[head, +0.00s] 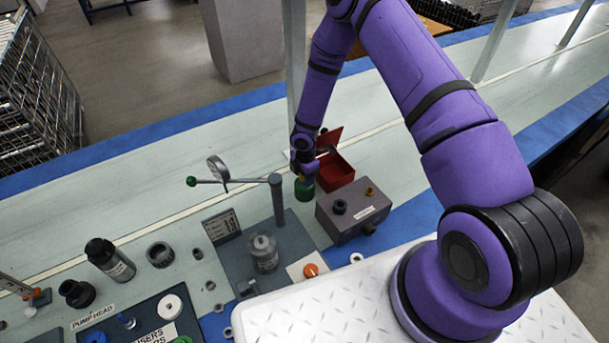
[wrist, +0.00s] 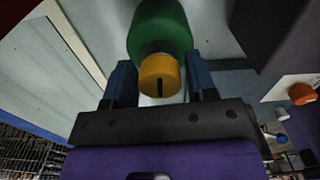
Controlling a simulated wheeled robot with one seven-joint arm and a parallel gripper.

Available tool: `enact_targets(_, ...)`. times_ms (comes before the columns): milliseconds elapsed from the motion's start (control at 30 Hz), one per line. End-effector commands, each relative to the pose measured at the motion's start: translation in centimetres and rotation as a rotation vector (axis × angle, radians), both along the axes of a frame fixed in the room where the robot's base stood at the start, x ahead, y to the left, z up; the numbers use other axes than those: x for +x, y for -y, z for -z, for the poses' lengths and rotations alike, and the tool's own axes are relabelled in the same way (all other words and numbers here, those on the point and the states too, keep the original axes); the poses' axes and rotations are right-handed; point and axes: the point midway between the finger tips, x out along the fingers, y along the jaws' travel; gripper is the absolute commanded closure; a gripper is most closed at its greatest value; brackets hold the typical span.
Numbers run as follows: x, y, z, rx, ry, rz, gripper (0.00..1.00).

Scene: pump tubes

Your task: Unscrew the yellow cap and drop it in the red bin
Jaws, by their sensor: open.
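The yellow cap (wrist: 159,75) has a dark slot and sits on the green body (wrist: 160,27) in the wrist view. My gripper (wrist: 161,80) is open, with its two blue fingers on either side of the cap and a gap showing at each side. In the head view my gripper (head: 303,168) points down just above the green body (head: 304,191), and the cap is mostly hidden by it. The red bin (head: 340,173) stands just right of and behind the gripper, with its lid raised.
A grey box (head: 345,222) with knobs stands right of the green body. A dial gauge arm (head: 235,181) on a grey post (head: 277,200) is close on the left. An orange knob (head: 310,270) lies on a white plate in front. The bench behind is mostly clear.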

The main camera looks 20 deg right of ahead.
Motion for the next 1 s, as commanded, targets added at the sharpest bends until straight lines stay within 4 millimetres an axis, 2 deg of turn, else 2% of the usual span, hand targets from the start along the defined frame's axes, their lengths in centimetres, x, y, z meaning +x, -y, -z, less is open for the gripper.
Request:
enact_targets(100, -0.01, -0.07, -0.02, -0.002, 0.001, 0.154, 0.48)
enact_targets(267, 0.01, -0.09, -0.01, 0.0, 0.0, 0.285, 0.48)
enact_targets(1000, 0.04, -0.06, -0.02, -0.001, 0.001, 1.069, 0.48)
